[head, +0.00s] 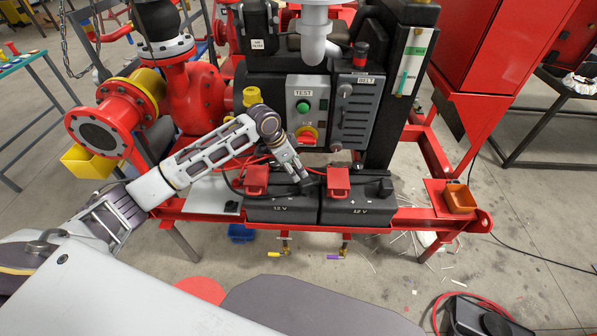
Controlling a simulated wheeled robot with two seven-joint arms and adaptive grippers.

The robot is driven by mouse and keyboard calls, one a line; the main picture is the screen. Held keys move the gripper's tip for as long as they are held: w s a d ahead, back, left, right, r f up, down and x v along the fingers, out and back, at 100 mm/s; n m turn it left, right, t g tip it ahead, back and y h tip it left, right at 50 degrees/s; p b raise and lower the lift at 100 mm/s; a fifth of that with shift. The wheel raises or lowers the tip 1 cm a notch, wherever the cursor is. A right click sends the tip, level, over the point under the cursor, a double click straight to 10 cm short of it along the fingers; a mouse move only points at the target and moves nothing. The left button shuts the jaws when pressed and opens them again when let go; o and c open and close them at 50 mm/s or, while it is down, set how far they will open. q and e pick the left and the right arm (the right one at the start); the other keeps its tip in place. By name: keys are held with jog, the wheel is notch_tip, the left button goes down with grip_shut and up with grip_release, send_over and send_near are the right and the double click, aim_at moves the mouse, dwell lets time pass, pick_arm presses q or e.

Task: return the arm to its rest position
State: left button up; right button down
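My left arm comes in from the left, across the front of the red pump skid, and bends down at the wrist. My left gripper (304,181) is low over the two black 12 V batteries, near the gap between their red terminal covers. The left battery (281,212) and the right battery (357,211) stand side by side on the red skid frame. The gripper's fingers are small and dark against the batteries, so I cannot tell whether they are open or touching anything. My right gripper is out of view.
The control box (307,108) with a green TEST button and the grey BELT guard (357,112) stand just behind the gripper. Red cables run by the left battery. A red pipe flange (104,122) lies left of the arm.

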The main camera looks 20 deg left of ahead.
pick_arm(q)
jog(key=shift+s+a+r, duration=0.1)
jog(key=shift+s+r, duration=0.05)
jog(key=shift+r, duration=0.3)
dwell(0.6)
